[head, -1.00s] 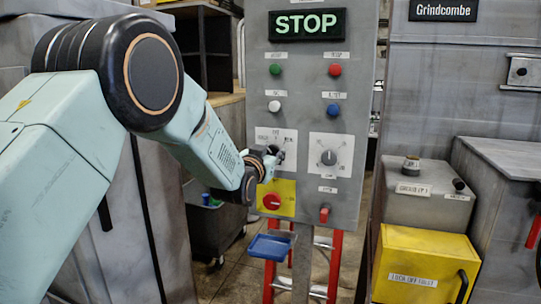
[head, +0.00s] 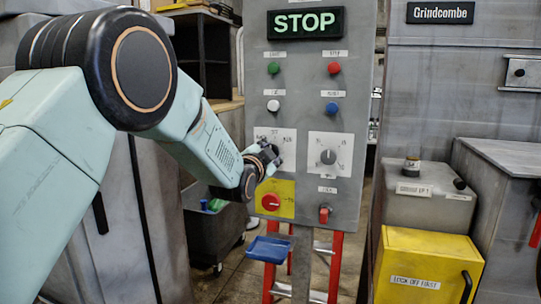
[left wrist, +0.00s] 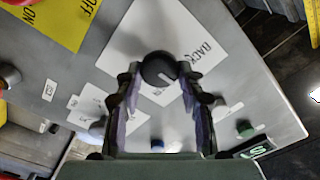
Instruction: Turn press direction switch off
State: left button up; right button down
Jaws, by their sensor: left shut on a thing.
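The press direction switch is a round black knob (left wrist: 158,68) with a pale pointer line on a white plate, in the left wrist view. My left gripper (left wrist: 159,78) is shut on this knob, with a finger on each side. In the head view my left gripper (head: 270,156) is at the left white dial plate (head: 288,140) of the grey control panel (head: 345,200) and mostly hides the knob. The plate's lettering is partly covered, so I cannot tell the exact setting. My right gripper is not in view.
A second dial (head: 328,157) is to the right. A red rotary switch (head: 271,202) on a yellow plate sits just below my gripper. Green (head: 273,69), red, white and blue buttons are above, under a lit STOP sign (head: 306,22). A yellow box (head: 425,265) stands at right.

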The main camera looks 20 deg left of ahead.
pick_arm(q)
jog(key=shift+r, duration=0.1)
dwell(0.4)
jog(key=o, duration=1.1)
jog(key=shift+w, duration=0.15)
jog(key=shift+o, duration=0.2)
jog(key=shift+s, duration=0.25)
jog(key=s, duration=1.1)
jog(key=shift+s+a, duration=0.2)
jog(key=shift+s, duration=0.2)
jog(key=shift+w, duration=0.1)
